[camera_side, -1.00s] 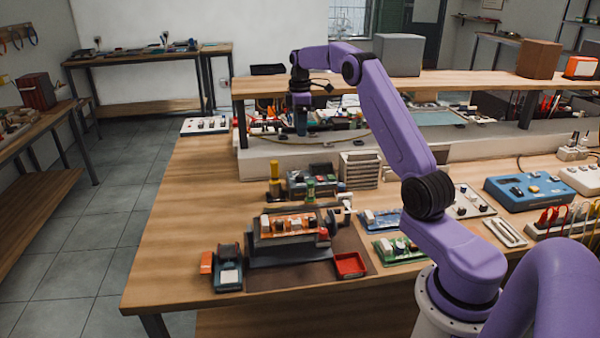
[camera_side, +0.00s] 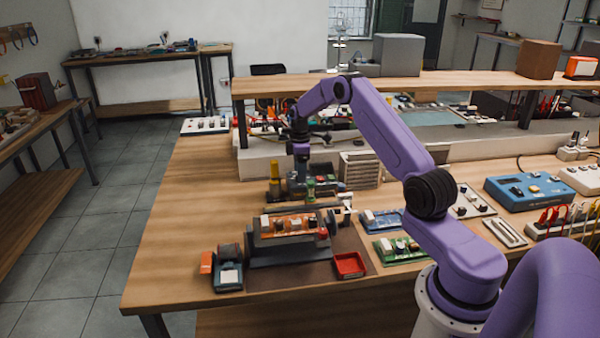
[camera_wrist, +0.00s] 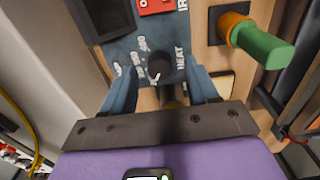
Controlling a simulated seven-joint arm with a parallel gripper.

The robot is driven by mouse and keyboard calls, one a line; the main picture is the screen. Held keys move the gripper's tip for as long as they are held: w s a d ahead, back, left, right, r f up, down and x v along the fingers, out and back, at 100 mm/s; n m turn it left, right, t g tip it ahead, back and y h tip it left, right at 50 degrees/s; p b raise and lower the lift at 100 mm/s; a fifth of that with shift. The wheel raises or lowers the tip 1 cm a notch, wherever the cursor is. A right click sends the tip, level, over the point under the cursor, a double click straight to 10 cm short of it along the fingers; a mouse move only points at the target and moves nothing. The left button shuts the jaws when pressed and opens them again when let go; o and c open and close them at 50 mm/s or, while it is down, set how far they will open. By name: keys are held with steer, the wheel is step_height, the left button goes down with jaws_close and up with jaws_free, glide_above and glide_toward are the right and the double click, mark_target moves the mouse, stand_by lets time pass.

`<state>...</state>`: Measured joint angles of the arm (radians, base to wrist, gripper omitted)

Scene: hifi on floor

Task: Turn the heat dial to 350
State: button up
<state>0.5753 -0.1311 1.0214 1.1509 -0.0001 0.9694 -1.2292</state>
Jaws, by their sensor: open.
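The heat dial (camera_wrist: 160,66) is a round dark knob on a blue-grey panel (camera_wrist: 122,48) in the wrist view. The word HEAT is printed to its right, and blurred white figures lie on its left. A small white mark shows at its lower left edge. My gripper (camera_wrist: 163,80) is open, with one blue finger on each side of the dial. I cannot tell whether either finger touches it. In the side view my gripper (camera_side: 302,168) points down over the dark device (camera_side: 323,184) at the back of the bench, and the dial is not distinguishable there.
A green and orange knob (camera_wrist: 258,42) sticks up right of the panel, near the right finger. A red switch plate (camera_wrist: 157,5) is at the top. In the side view, an orange circuit board (camera_side: 288,224) on a stand and a red tray (camera_side: 350,264) lie in front.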

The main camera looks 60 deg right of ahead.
steer(key=shift+f, duration=0.55)
steer(key=c, duration=1)
steer(key=shift+c, duration=0.2)
